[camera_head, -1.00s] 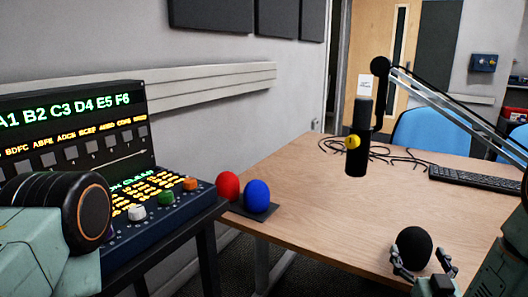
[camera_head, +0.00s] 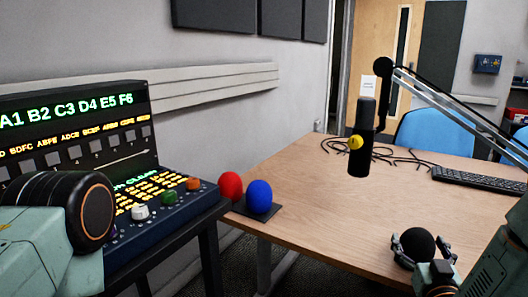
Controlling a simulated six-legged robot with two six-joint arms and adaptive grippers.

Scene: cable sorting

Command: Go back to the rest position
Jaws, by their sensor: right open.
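My right gripper (camera_head: 422,244) is at the lower right, above the near right part of the wooden table. Its fingers are open and sit on both sides of a round black foam ball (camera_head: 418,243). I cannot tell whether they touch the ball or what is under it. My left arm comes in at the lower left in front of the console, and its gripper is out of view.
A console (camera_head: 150,215) with lit text and coloured knobs stands at the left. A red ball (camera_head: 230,186) and a blue ball (camera_head: 259,196) stand on a dark base. A microphone (camera_head: 361,140) hangs over the table (camera_head: 320,215). Cables and a keyboard (camera_head: 478,178) lie farther back.

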